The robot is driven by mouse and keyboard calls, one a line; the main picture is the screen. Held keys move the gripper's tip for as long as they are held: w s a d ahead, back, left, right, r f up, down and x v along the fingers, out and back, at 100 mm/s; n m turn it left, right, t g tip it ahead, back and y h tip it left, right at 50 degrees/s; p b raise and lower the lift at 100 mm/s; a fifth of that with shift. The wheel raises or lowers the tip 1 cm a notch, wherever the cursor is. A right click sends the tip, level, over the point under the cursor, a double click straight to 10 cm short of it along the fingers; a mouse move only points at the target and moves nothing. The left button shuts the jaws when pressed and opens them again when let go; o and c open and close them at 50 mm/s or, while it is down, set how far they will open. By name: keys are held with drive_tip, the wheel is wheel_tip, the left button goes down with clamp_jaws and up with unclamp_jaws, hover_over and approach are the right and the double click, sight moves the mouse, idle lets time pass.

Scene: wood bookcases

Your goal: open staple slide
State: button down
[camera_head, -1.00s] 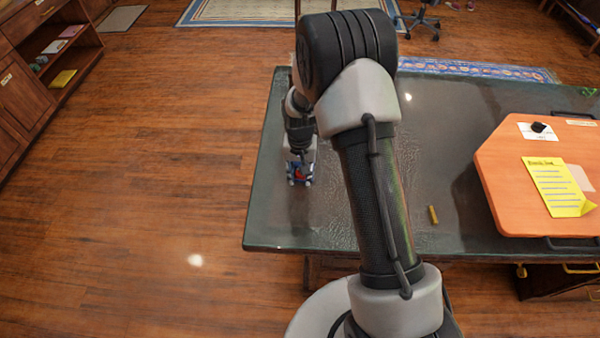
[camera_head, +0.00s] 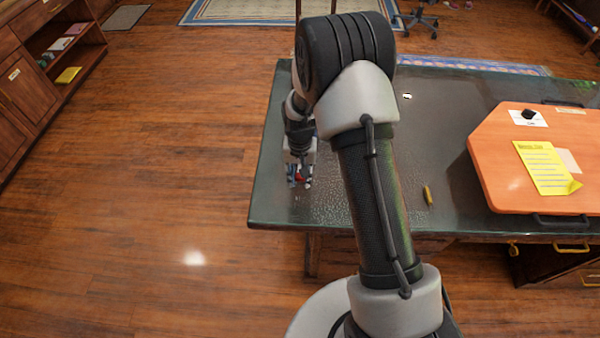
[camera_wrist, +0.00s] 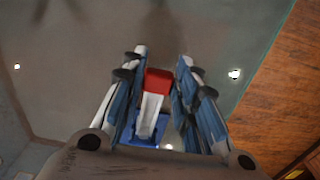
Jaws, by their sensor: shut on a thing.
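A small red, white and blue object (camera_wrist: 152,107), which I take to be the stapler with its slide, sits between the fingers of my gripper (camera_wrist: 164,66) in the wrist view. Its red end points toward the fingertips, a white strip runs back from it, and a blue part lies below. My gripper is shut on it; the exact contact points are unclear. In the head view, my gripper (camera_head: 300,184) points down over the left part of the dark table (camera_head: 275,205). Only a bit of red from the object (camera_head: 299,177) shows there. Whether the slide is open cannot be told.
An orange board (camera_head: 495,165) with a yellow note (camera_head: 547,167) lies on the table's right side. A small yellow cylinder (camera_head: 427,195) lies between it and my arm. The table's left edge is close to my gripper. Open wood floor (camera_head: 150,200) lies left.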

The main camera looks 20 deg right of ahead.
drive_tip(key=shift+s, duration=0.15)
drive_tip(key=shift+w, duration=0.25)
drive_tip(key=c, duration=1.2)
unclamp_jaws()
drive_tip(key=shift+c, duration=0.2)
wheel_tip(320, 180, up, 12)
